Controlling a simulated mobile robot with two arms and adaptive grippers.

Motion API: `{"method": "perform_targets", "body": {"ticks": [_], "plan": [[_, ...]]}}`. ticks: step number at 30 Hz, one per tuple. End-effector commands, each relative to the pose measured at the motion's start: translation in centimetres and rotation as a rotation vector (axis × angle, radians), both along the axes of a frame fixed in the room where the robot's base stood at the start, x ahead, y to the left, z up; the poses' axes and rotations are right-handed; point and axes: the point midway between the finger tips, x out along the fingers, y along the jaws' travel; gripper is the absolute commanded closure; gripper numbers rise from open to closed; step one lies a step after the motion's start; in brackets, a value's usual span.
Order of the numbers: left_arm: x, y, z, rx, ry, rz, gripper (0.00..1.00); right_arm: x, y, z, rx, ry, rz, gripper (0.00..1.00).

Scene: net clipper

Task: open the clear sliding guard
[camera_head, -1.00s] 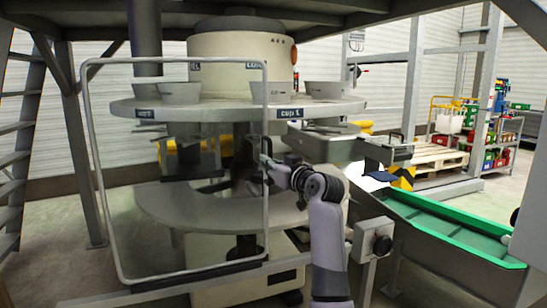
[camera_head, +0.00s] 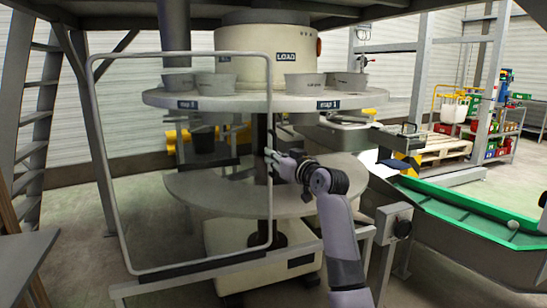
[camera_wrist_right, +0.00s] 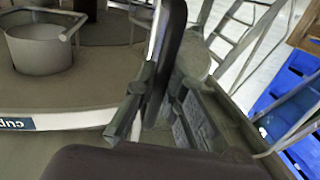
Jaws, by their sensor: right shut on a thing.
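The clear sliding guard (camera_head: 180,55) is a see-through panel in a rounded grey frame, upright in front of the rotary machine in the head view. My right gripper (camera_head: 271,158) is at the guard's right upright, about halfway up, and is shut on it. The fingers partly hide the grip point. The right wrist view shows dark gripper parts close to a metal bar, too near to make out the exact hold. My left gripper is not in view.
Behind the guard are a round upper table (camera_head: 300,100) carrying several cups and a lower round plate (camera_head: 310,190). A green conveyor (camera_head: 465,222) lies to the right, beside a grey control box (camera_head: 394,222). A ladder (camera_head: 38,120) stands at the left.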

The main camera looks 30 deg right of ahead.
Motion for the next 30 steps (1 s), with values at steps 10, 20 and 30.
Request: {"method": "perform_targets", "body": {"ticks": [10,20,30], "plan": [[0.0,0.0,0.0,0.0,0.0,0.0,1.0,0.0,-0.1,0.0,0.0,-0.002,-0.001,0.72],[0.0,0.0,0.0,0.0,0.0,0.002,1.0,-0.1,-0.1,0.1,0.0,-0.002,-0.002,0.69],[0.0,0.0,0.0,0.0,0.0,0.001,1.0,-4.3,0.0,0.0,-0.004,-0.003,-0.004,0.69]]}}
